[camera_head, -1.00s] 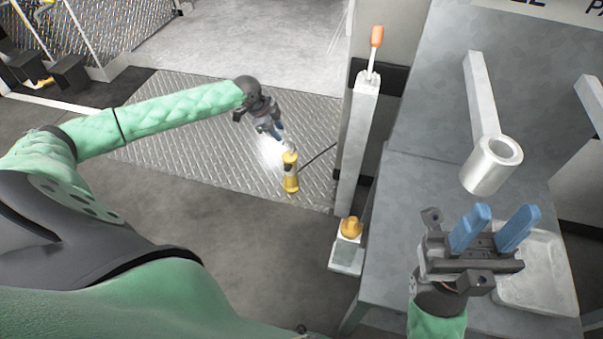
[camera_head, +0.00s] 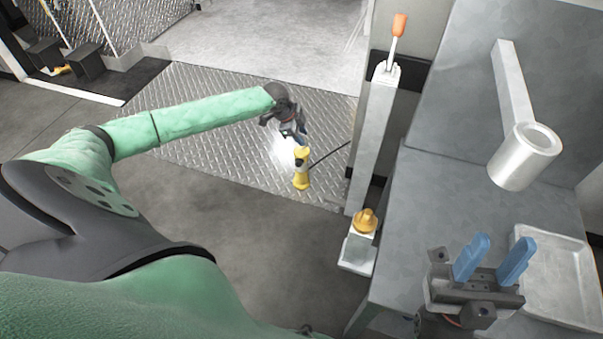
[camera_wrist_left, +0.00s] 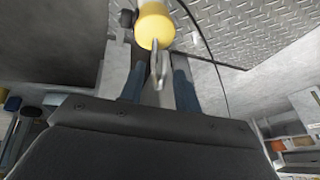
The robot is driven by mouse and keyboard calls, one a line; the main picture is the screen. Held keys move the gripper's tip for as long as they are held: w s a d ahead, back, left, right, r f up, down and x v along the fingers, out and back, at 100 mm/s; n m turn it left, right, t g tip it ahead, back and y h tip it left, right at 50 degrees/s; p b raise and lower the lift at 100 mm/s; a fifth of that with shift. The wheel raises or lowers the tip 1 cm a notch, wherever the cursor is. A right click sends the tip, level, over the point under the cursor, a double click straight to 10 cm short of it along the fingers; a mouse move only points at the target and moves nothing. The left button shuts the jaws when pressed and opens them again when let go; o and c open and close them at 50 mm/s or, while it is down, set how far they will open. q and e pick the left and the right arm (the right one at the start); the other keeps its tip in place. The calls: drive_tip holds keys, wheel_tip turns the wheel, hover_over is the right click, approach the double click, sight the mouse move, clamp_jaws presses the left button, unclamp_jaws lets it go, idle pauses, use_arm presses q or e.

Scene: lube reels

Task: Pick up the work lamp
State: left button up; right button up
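The work lamp (camera_head: 301,178) is yellow with a dark band, roughly upright over the tread-plate floor. A bright glow lies beside its upper part. In the left wrist view its yellow body (camera_wrist_left: 155,24) is at the top, with a metal hook (camera_wrist_left: 158,66) pointing towards my gripper. My left gripper (camera_head: 298,136) is at the lamp's top. Its blue fingers (camera_wrist_left: 160,88) stand apart on either side of the hook, with visible gaps. The fingertips are partly hidden in the head view. My right gripper (camera_head: 492,262) is open and empty above the bench.
A dark cable (camera_head: 330,155) runs from the lamp towards a grey post (camera_head: 376,130) with an orange-tipped handle. A yellow fitting (camera_head: 366,221) sits at the post's foot. The grey bench (camera_head: 425,200) carries a pale tray (camera_head: 560,295); a metal cylinder (camera_head: 524,160) juts out above it.

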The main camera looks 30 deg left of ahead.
use_arm(q)
clamp_jaws()
drive_tip(key=shift+r, duration=0.1)
idle(1.2)
